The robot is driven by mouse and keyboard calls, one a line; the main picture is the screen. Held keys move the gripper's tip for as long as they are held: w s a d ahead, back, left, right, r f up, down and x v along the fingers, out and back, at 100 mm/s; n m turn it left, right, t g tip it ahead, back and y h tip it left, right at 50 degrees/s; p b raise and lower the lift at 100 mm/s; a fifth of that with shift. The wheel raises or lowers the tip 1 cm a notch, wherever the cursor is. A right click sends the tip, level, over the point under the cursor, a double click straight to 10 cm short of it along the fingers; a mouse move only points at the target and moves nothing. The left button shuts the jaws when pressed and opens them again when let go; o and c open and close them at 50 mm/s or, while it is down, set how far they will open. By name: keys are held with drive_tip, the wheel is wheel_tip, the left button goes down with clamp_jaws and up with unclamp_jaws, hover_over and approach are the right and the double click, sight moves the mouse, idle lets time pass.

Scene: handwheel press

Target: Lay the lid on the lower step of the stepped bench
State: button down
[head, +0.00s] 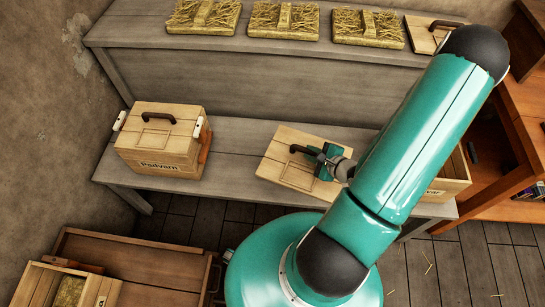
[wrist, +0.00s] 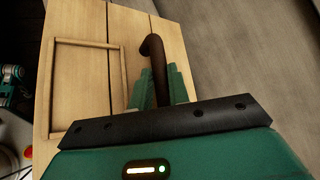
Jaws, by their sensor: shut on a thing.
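A pale wooden lid (head: 288,176) with a dark curved handle lies at the lower step (head: 232,135) of the grey stepped bench, near its middle. I cannot tell whether it rests on the step or hangs just above it. My gripper (head: 322,157) is shut on the lid's handle. In the wrist view the green fingers (wrist: 160,90) close around the dark handle (wrist: 153,52), and the lid's planks and raised frame (wrist: 84,90) show beside it. My arm hides part of the step to the right.
A closed wooden box (head: 160,140) marked "Padvarn" stands left on the lower step. Another box (head: 452,180) stands right, partly behind my arm. Straw-covered slabs (head: 283,22) and another lid (head: 428,34) lie on the upper step. A larger crate (head: 135,262) is at lower left.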

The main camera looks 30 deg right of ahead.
sight(313, 171)
drive_tip(key=shift+m+h, duration=0.5)
drive_tip(key=shift+m, duration=0.1)
drive_tip(key=s+f, duration=0.1)
drive_tip(key=s, duration=0.1)
drive_tip(key=s+f, duration=0.1)
drive_tip(key=s, duration=0.1)
drive_tip(key=s+a+f, duration=0.1)
drive_tip(key=s, duration=0.1)
drive_tip(key=shift+f, duration=0.25)
drive_tip(key=shift+w+d+f, duration=1.4)
drive_tip(key=shift+w+f, duration=0.45)
drive_tip(key=shift+f, duration=0.3)
drive_tip(key=shift+w+d+f, duration=1.45)
drive_tip(key=shift+w+f, duration=0.35)
drive_tip(key=shift+f, duration=0.35)
drive_tip(key=shift+w+d+f, duration=1.4)
drive_tip(key=shift+w+f, duration=0.45)
drive_tip(key=shift+f, duration=0.3)
drive_tip(key=c, duration=1.3)
unclamp_jaws()
drive_tip(key=shift+c, duration=0.2)
